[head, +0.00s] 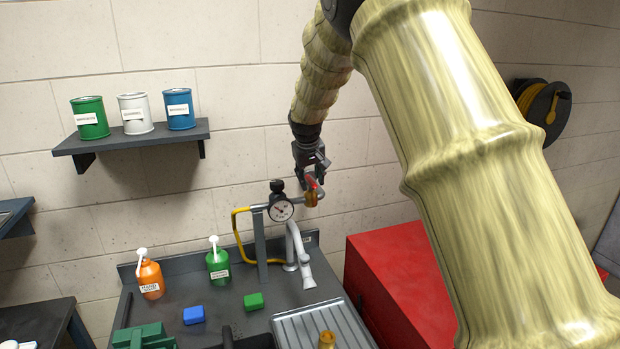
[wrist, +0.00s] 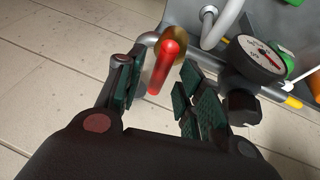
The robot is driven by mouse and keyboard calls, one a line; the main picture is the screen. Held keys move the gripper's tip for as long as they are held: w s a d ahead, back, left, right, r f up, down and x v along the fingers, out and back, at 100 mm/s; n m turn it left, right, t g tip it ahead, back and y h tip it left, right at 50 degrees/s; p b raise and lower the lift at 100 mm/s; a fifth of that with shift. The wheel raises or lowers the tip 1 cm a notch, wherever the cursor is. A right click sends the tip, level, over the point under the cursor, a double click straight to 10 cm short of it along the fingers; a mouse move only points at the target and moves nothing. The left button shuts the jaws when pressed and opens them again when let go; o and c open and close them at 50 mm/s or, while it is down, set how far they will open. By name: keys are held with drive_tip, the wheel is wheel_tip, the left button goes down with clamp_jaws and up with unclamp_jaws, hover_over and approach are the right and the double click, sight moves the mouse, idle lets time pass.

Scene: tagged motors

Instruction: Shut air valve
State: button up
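The air valve has a red lever handle (wrist: 162,70) on a brass body (wrist: 178,42), set in a grey pipe. In the head view the brass body (head: 310,199) sits right of the pressure gauge (head: 281,210), with only a little red of the handle showing under my gripper (head: 313,170). In the wrist view my gripper (wrist: 153,88) is open, its green-padded fingers on either side of the red handle. Gaps show between the handle and both fingers. I cannot tell whether the handle's tip reaches fully in between the pads.
The gauge (wrist: 257,58) and its black knob stand close to the right finger. A yellow hose (head: 238,228) and a grey tap (head: 298,250) are beside the pipe. Bottles and blocks stand on the bench below. A red cabinet (head: 400,285) is at right; a shelf (head: 130,139) holds cans.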

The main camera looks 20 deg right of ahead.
drive_tip(key=v, duration=1.2)
drive_tip(key=shift+w+a+f, duration=0.1)
